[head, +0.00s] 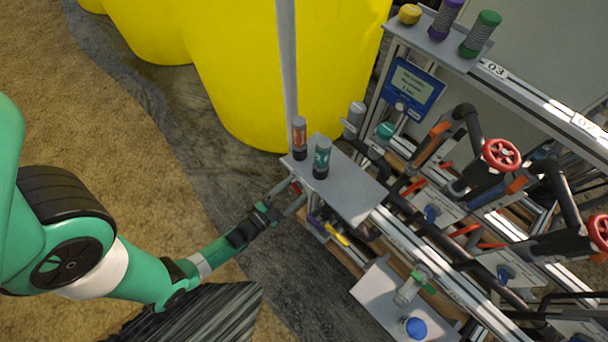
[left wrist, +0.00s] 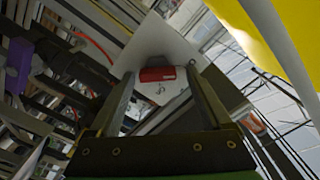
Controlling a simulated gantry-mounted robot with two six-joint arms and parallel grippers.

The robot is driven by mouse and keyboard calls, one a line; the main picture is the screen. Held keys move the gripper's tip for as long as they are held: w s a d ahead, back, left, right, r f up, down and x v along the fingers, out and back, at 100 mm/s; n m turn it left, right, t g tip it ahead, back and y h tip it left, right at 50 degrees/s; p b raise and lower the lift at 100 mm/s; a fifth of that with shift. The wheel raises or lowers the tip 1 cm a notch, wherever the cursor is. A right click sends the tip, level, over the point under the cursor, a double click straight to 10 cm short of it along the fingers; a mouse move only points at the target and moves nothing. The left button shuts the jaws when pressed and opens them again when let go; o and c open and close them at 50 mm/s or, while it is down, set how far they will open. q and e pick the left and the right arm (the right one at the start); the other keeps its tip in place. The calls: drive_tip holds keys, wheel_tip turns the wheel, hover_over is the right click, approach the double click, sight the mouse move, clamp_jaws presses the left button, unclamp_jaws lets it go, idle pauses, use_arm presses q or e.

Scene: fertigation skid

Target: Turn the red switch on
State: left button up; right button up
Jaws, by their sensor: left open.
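The red switch (left wrist: 157,74) is a small red block on a pale plate (left wrist: 165,42) in the left wrist view. In the head view a bit of red (head: 296,189) shows at the skid's left edge, below the grey shelf. My left gripper (head: 290,196) reaches in from the left to this edge. Its two fingers (left wrist: 158,84) are open, and the red switch appears between their tips in the left wrist view. I cannot tell whether either finger touches it. My right gripper is not in view.
The grey shelf (head: 348,190) above my gripper carries an orange-labelled bottle (head: 299,138) and a teal-labelled bottle (head: 321,158). A thin upright post (head: 287,60) stands behind it. Pipes and red handwheels (head: 501,154) crowd the right. Yellow tanks (head: 250,70) stand behind; open ground lies left.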

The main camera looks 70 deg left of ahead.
use_arm(q)
drive_tip(key=shift+w+f, duration=0.1)
drive_tip(key=shift+s+d+f, duration=0.1)
drive_tip(key=shift+s, duration=0.3)
drive_tip(key=shift+c, duration=0.4)
drive_tip(key=shift+w, duration=0.1)
drive_tip(key=c, duration=0.5)
clamp_jaws()
